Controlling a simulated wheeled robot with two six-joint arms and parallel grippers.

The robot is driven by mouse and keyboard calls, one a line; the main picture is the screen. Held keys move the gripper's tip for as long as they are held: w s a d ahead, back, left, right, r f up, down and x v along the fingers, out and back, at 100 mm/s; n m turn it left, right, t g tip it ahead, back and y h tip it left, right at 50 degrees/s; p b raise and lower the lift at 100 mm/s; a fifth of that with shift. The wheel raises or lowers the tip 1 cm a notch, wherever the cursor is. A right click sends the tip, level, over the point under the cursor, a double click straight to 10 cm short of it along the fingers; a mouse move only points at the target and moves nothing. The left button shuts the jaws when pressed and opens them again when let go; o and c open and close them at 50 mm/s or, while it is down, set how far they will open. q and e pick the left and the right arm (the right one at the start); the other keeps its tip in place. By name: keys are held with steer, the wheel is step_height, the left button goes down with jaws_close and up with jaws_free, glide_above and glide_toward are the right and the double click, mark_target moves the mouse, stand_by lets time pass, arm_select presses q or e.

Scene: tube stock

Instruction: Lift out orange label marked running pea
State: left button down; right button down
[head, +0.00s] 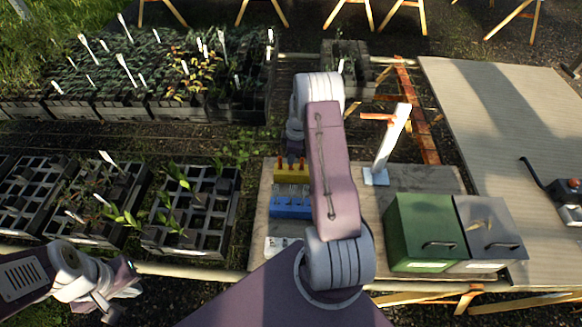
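A yellow block (291,172) stands on the board at the middle, with small reddish and blue upright pieces at its back edge. A blue block (290,208) sits just in front of it. No label lettering is readable, and I cannot pick out the running pea label. My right arm reaches up the middle, and its wrist and gripper (293,152) hang just behind the yellow block, partly hidden by the arm. Whether its fingers hold anything cannot be seen. My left gripper (122,290) is low at the left, away from the blocks, its finger opening unclear.
Plant trays (200,245) fill the left. The right tabletop (480,110) is mostly clear.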

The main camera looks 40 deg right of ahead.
stand_by(0.3)
step_height(320, 180, up, 10)
steer(key=shift+b, duration=0.5)
